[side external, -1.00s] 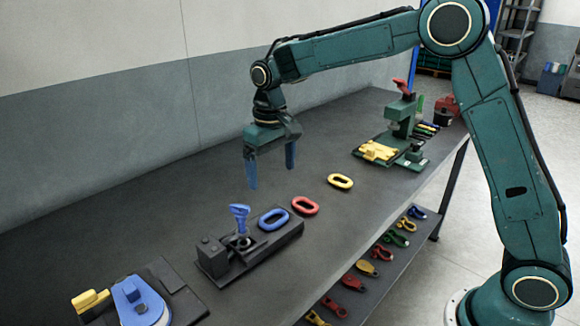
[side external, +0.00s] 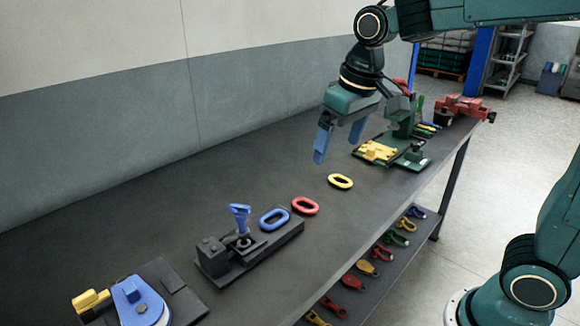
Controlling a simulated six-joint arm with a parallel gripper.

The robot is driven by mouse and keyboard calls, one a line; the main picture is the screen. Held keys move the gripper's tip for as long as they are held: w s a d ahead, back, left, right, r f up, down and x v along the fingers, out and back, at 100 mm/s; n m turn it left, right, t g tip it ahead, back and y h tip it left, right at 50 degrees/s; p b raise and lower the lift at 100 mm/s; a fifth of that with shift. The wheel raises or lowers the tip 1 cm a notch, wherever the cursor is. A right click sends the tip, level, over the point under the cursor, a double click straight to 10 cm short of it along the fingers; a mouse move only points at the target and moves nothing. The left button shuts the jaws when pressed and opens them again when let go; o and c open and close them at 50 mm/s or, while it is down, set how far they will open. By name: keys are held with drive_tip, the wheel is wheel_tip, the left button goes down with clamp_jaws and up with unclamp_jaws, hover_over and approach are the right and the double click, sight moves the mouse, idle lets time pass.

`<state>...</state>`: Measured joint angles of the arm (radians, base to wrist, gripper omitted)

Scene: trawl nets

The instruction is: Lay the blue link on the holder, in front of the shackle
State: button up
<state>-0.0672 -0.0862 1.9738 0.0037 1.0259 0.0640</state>
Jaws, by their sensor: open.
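The blue link (side external: 274,218), an oval ring, lies flat and appears to rest on the right part of the black holder (side external: 232,271). The blue shackle (side external: 239,216) stands upright in the holder, just left of the link. A small gap shows between link and shackle. My gripper (side external: 338,143), with blue fingers, is open and empty. It hangs above the table, up and to the right of the holder, clear of the links.
A red link (side external: 305,206) lies by the holder's right end, and a yellow link (side external: 341,181) lies farther right on the table (side external: 150,210). A green press (side external: 402,120) with yellow parts stands beyond. A blue and yellow device (side external: 138,303) sits at the front left. The table's left is clear.

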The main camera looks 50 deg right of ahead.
drive_tip(key=s+d+f+t, duration=0.2)
drive_tip(key=s+t, duration=0.1)
drive_tip(key=s, duration=1.4)
drive_tip(key=shift+d, duration=0.15)
